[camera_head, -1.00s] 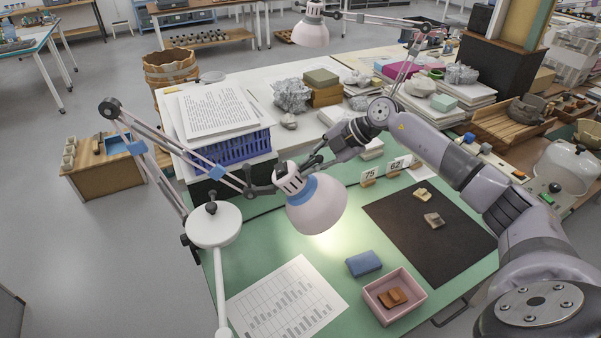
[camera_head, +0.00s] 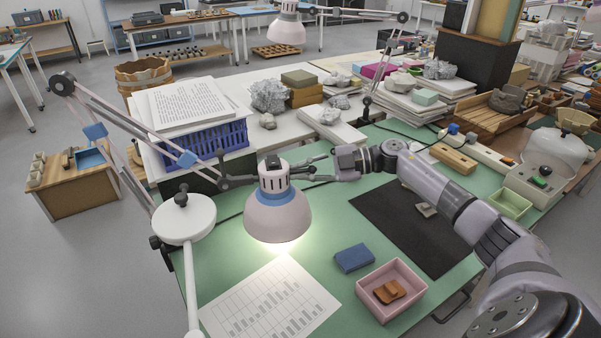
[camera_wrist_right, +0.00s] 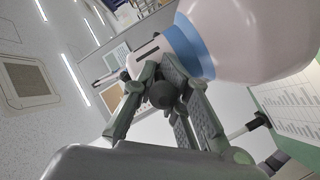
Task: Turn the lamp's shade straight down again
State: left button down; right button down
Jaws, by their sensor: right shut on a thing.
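The desk lamp's shade (camera_head: 277,217) is a pale pink bell with a blue band and a white, slotted neck. It hangs at the end of the lamp's jointed arm (camera_head: 122,118), its mouth facing down, close to upright, over a lit patch of the green table. My right gripper (camera_head: 308,169) reaches in from the right at the shade's neck. In the right wrist view the shade (camera_wrist_right: 250,40) fills the upper right, and the gripper's fingers are closed at its neck around a dark rounded part. The exact contact is partly hidden. My left gripper is not in view.
A printed chart sheet (camera_head: 270,303), a blue block (camera_head: 354,258) and a pink tray (camera_head: 416,298) with brown sherds lie in front of the shade. A dark mat (camera_head: 425,243) is on the right. A blue crate (camera_head: 205,146) with papers stands behind left.

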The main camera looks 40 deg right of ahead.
jog(key=shift+f, duration=0.2)
jog(key=c, duration=1.7)
grip_release()
jog(key=shift+d, duration=0.1)
jog(key=shift+r, duration=0.1)
jog(key=v, duration=1.2)
